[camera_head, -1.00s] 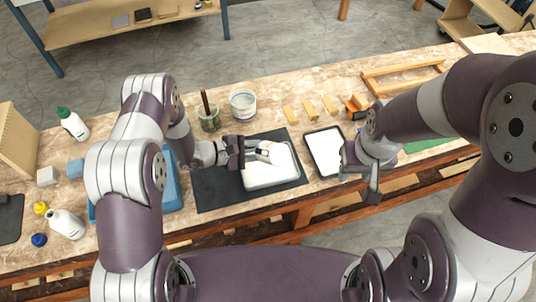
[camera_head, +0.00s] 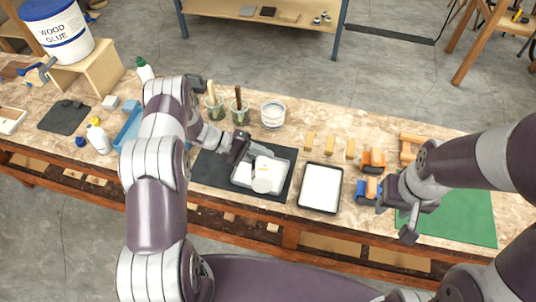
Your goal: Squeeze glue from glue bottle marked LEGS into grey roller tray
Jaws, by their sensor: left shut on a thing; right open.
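The roller tray (camera_head: 236,181), pale with a light inside, sits on a black mat (camera_head: 211,178) at mid-bench. My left gripper (camera_head: 249,154) is over the tray's back edge and shut on a white bottle (camera_head: 268,178). The bottle is tilted over the tray, with its round end toward the camera. Its label cannot be read, and the gripper hides part of it. Any glue in the tray cannot be told from the white surfaces. My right gripper (camera_head: 415,218) is open and empty above the green mat (camera_head: 468,218) at the right.
A dark-rimmed tray with a white inside (camera_head: 320,188) stands right of the mat. Brush jars (camera_head: 215,108) and a white tub (camera_head: 272,114) stand behind. Orange clamps (camera_head: 374,158) lie at right. A white bottle (camera_head: 99,139) and a blue tray (camera_head: 128,132) are at left.

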